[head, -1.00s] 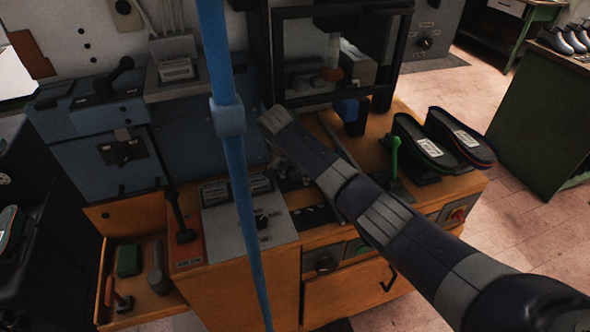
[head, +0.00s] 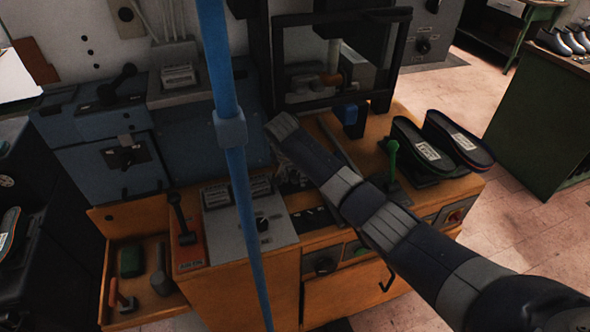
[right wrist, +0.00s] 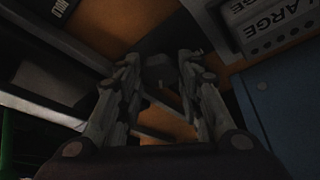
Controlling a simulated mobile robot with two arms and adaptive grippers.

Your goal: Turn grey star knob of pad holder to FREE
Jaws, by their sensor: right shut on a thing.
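My right gripper (right wrist: 159,68) points down at the orange bench in the right wrist view. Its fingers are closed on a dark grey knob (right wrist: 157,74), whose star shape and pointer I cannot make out. In the head view my right arm comes in from the lower right and its wrist covers most of the gripper (head: 291,178) and the knob. The FREE marking cannot be read. My left gripper is not in view.
A blue upright pole (head: 238,170) crosses the head view. A green lever (head: 392,155) and black soles (head: 425,148) are on the right. A framed guard (head: 340,60) stands behind.

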